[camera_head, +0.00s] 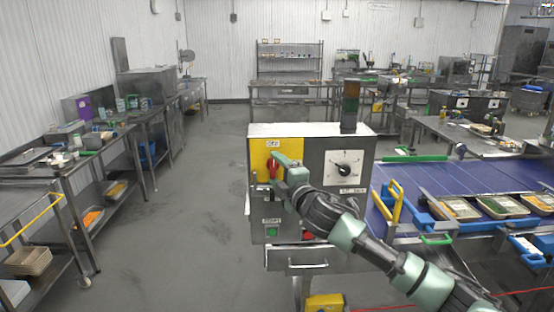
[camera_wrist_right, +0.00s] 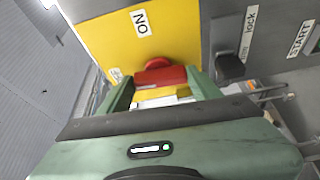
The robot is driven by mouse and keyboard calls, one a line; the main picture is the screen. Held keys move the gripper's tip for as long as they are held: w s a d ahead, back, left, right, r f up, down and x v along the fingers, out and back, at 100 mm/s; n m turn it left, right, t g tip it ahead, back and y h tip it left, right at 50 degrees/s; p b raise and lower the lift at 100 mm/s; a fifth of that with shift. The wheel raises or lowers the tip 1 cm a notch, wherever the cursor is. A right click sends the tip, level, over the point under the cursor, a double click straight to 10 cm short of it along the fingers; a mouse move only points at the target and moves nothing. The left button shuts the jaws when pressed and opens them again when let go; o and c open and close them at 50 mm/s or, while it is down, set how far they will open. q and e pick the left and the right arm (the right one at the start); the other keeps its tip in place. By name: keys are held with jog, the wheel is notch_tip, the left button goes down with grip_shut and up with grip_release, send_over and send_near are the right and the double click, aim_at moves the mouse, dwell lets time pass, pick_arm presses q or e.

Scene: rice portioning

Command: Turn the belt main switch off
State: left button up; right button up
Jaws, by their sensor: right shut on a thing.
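The belt main switch is a red rotary handle (camera_head: 271,166) on a yellow plate (camera_head: 259,158) at the left of the control box's front. In the right wrist view the red handle (camera_wrist_right: 160,76) lies between the two green fingers, below a white label (camera_wrist_right: 141,22). My right gripper (camera_head: 281,172) is at the plate and shut on the handle; its fingers also show in the wrist view (camera_wrist_right: 162,92). The fingers and wrist hide part of the handle, so its exact angle is hard to tell. My left gripper is out of view.
The control box (camera_head: 312,146) also carries a dial (camera_head: 344,170), a green button (camera_head: 271,231) and a red button (camera_head: 307,236). A signal tower (camera_head: 350,105) stands on top. The blue conveyor (camera_head: 445,180) with filled trays is at right. Floor is clear at left.

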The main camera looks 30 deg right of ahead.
jog(key=shift+n+g+p, duration=0.3)
jog(key=shift+n+p, duration=0.2)
jog(key=shift+p, duration=0.1)
jog(key=shift+f, duration=0.1)
jog(key=o, duration=1.1)
jog(key=s+a+b, duration=0.1)
jog(key=s+b, duration=0.3)
jog(key=s, duration=0.3)
jog(key=shift+s+a, duration=0.2)
jog(key=shift+s, duration=0.2)
